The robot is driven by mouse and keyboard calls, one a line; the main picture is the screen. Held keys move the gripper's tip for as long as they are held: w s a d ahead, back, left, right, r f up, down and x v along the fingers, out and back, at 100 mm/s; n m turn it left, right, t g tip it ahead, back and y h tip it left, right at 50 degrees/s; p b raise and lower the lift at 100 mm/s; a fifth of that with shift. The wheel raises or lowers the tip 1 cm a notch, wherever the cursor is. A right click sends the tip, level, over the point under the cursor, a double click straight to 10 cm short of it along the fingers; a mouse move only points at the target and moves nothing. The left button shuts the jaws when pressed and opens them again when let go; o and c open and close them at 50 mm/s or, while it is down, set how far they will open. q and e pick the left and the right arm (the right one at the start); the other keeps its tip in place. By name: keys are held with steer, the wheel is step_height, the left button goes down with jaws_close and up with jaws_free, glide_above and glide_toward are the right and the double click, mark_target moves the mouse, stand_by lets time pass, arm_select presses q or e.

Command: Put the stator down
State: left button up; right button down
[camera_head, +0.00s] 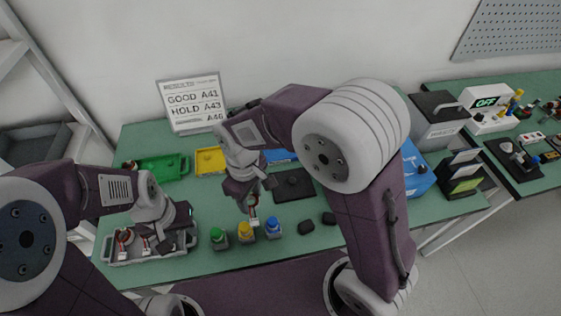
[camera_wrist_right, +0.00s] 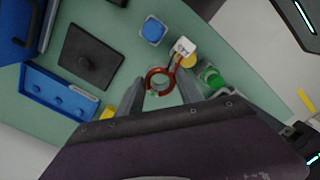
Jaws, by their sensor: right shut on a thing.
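The stator is a copper-red ring with wires and a white tag. In the right wrist view the stator (camera_wrist_right: 161,70) sits between the fingertips of my right gripper (camera_wrist_right: 164,90), which is shut on it. In the head view the right gripper (camera_head: 251,198) holds the stator (camera_head: 253,211) above the mat, behind the coloured bottles. My left gripper (camera_head: 172,228) is at the grey tray (camera_head: 150,258) at the front left; its fingers are too hidden to judge. Other stators (camera_head: 126,237) with white tags lie in that tray.
Green (camera_head: 165,168), yellow (camera_head: 210,161) and blue (camera_head: 281,156) trays stand at the back. A black square plate (camera_head: 293,185) lies to the right. A sign (camera_head: 193,103) reads GOOD A41, HOLD A43.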

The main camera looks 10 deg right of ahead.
steer(key=w+d+f, duration=0.1)
steer(key=w+f, duration=0.1)
steer(key=w, duration=0.1)
steer(key=w+d+f, duration=0.1)
steer(key=w+f, duration=0.1)
steer(key=w, duration=0.2)
steer(key=w+f+p, duration=0.1)
steer(key=w+f, duration=0.2)
steer(key=w, duration=0.1)
steer(key=shift+w+d, duration=0.15)
steer(key=shift+d, duration=0.25)
steer(key=shift+f, duration=1.95)
steer(key=c, duration=0.8)
jaws_free()
steer(key=shift+f, duration=0.15)
steer(key=shift+o, duration=0.2)
step_height(320, 180, up, 12)
steer(key=shift+r, duration=0.2)
